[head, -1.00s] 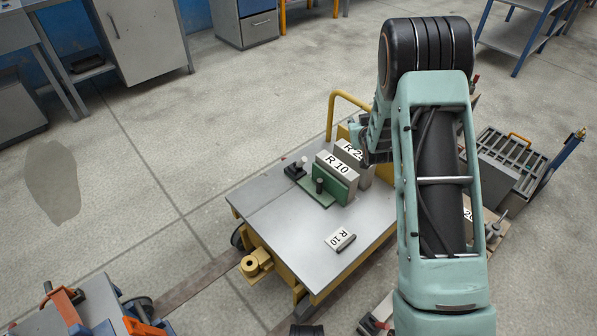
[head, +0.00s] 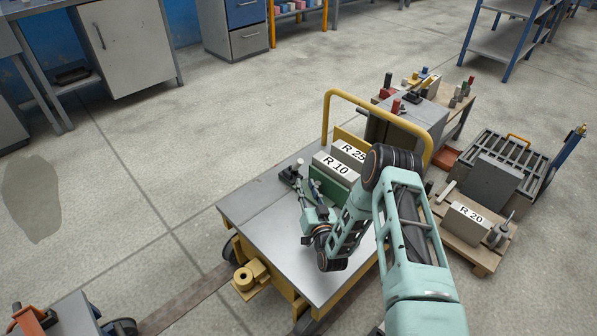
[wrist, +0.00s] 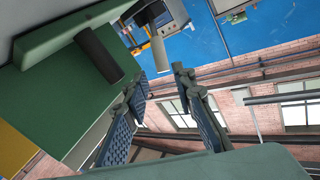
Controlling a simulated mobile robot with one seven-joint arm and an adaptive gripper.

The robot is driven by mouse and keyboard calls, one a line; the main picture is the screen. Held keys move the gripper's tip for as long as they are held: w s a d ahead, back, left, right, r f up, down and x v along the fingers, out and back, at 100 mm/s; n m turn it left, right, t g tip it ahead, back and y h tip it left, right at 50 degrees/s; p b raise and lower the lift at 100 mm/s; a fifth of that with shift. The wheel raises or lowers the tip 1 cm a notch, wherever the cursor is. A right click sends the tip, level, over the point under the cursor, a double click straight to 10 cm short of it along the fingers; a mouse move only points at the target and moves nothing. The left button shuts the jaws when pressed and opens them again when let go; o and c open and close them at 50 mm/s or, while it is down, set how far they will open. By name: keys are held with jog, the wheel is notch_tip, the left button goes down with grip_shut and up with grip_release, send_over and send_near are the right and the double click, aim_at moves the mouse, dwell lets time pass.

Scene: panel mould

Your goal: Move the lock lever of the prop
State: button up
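A green prop (head: 316,187) stands on the cart top against the blocks, partly hidden by my gripper. In the wrist view its green plate (wrist: 60,95) fills the left, with a dark cylinder (wrist: 98,55) sticking out of it. A small dark fitting with a pale knob (head: 298,163) sits at the prop's far left end; a pale-and-dark piece (wrist: 150,15) at the top of the wrist view may be this lever. My gripper (head: 306,189) is low over the cart beside the prop.
The R 10 block (head: 335,168) and R 25 block (head: 350,150) stand behind the prop, near the cart's yellow handle (head: 375,103). The cart top (head: 255,210) is clear at left. A pallet with an R 20 block (head: 465,224) is at right.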

aim_at(296, 167)
jog(key=b+x, duration=0.2)
jog(key=x, duration=0.7)
jog(key=shift+w+b, duration=0.1)
jog(key=shift+b, duration=0.25)
jog(key=shift+c, duration=0.3)
grip_shut()
